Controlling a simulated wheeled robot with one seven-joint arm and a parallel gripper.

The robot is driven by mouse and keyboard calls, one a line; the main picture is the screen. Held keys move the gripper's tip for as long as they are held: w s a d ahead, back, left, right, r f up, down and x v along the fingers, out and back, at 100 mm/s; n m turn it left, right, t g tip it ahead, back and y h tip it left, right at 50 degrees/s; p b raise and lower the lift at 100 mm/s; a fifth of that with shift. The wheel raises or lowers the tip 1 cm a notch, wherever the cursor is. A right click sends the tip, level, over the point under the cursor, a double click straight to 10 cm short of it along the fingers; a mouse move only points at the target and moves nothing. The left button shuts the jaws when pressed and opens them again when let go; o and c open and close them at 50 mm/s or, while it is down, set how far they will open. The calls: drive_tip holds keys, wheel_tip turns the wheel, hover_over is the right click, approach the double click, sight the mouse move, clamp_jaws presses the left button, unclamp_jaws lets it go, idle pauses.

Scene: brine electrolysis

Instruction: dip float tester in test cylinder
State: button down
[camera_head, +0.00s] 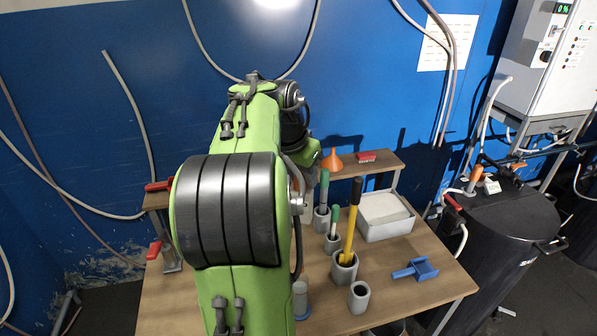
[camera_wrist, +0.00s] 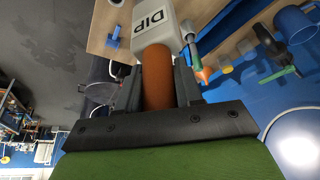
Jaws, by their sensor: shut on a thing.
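My gripper (camera_wrist: 158,82) is shut on the orange handle of the float tester (camera_wrist: 157,35), which has a pale block lettered "DIP" beyond the fingers. The wrist view is tilted, and the tester's far end is out of its frame. In the head view my green and black arm hides the gripper and the tester. Several grey cylinders stand on the wooden table. An open, empty-looking grey one (camera_head: 359,297) is at the front, and a grey-blue one (camera_head: 300,300) is beside my arm. I cannot tell which is the test cylinder.
Tools with green, black and yellow handles stand in grey holders (camera_head: 344,268). A white tray (camera_head: 385,215), a blue scoop (camera_head: 416,269) and an orange funnel (camera_head: 331,161) are also here. A black tank (camera_head: 500,225) stands right of the table (camera_head: 400,300).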

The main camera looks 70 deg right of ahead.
sight(302, 233)
drive_tip(key=shift+f+b, duration=8.1)
drive_tip(key=shift+f, duration=1.25)
drive_tip(key=shift+r, duration=0.1)
wheel_tip(302, 233, up, 19)
drive_tip(key=p, duration=1.7)
drive_tip(key=shift+r+p, duration=0.15)
drive_tip(key=shift+p, duration=0.25)
drive_tip(key=shift+f, duration=0.2)
